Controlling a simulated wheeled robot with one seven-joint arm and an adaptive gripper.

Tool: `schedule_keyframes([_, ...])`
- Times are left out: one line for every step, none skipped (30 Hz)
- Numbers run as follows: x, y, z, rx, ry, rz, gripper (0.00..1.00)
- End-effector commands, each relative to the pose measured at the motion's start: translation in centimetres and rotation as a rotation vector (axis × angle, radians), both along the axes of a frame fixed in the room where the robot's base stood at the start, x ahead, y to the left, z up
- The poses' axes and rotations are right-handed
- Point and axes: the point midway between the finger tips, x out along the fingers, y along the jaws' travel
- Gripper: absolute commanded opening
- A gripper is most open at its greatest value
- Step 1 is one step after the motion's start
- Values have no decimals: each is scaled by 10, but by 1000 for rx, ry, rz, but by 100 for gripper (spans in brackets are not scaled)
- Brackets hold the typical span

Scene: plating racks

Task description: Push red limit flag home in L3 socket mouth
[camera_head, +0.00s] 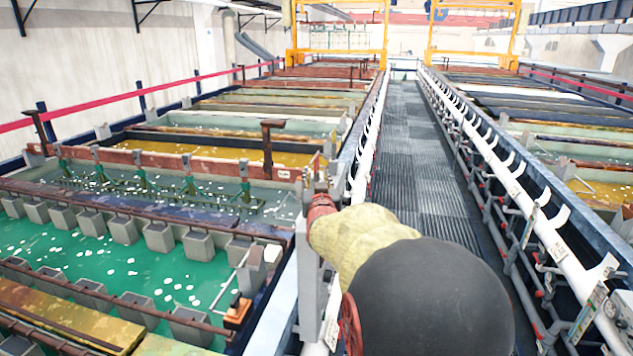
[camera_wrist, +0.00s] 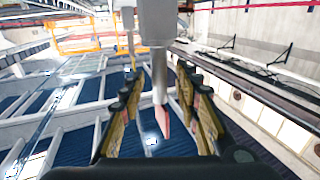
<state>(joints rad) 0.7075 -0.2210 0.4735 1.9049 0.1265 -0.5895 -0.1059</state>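In the wrist view my gripper (camera_wrist: 161,78) is open, its two dark, yellow-brown fingers spread wide to either side. A pinkish-red tapered piece (camera_wrist: 165,120), possibly the limit flag, shows between them below a grey rod (camera_wrist: 160,88) that hangs from a grey block (camera_wrist: 158,25). Gaps show on both sides, and neither finger visibly touches it. In the head view my covered arm reaches to a grey upright post (camera_head: 307,275) beside the walkway, where a small reddish piece (camera_head: 315,162) shows near its top. My fingers are mostly hidden there. I cannot make out the L3 label or socket mouth.
Green-liquid tanks (camera_head: 120,270) lie to the left with a rail of grey blocks. An orange-based switch box (camera_head: 238,310) stands on the near tank edge. A ribbed walkway (camera_head: 410,150) runs ahead, with a white cradle rail (camera_head: 520,205) along its right side.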

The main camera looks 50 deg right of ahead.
Motion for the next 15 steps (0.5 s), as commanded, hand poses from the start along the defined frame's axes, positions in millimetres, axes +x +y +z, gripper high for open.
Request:
schedule_keyframes([1, -1, 0, 0, 0, 0, 33])
schedule_keyframes([1, -1, 0, 0, 0, 0, 33])
schedule_keyframes([1, -1, 0, -1, -1, 0, 33])
schedule_keyframes([1, -1, 0, -1, -1, 0, 33])
schedule_keyframes([1, -1, 0, -1, -1, 0, 33])
schedule_keyframes([1, -1, 0, -1, -1, 0, 33])
schedule_keyframes([1, -1, 0, -1, -1, 0, 33])
schedule_keyframes([1, -1, 0, -1, -1, 0, 31])
schedule_keyframes([1, -1, 0, -1, -1, 0, 29])
schedule_keyframes([1, -1, 0, -1, -1, 0, 28])
schedule_keyframes([1, -1, 0, -1, -1, 0, 26])
schedule_keyframes([1, -1, 0, 0, -1, 0, 24])
schedule_keyframes([1, -1, 0, 0, -1, 0, 22])
schedule_keyframes([1, -1, 0, 0, -1, 0, 20])
schedule_keyframes([1, -1, 0, 0, -1, 0, 18])
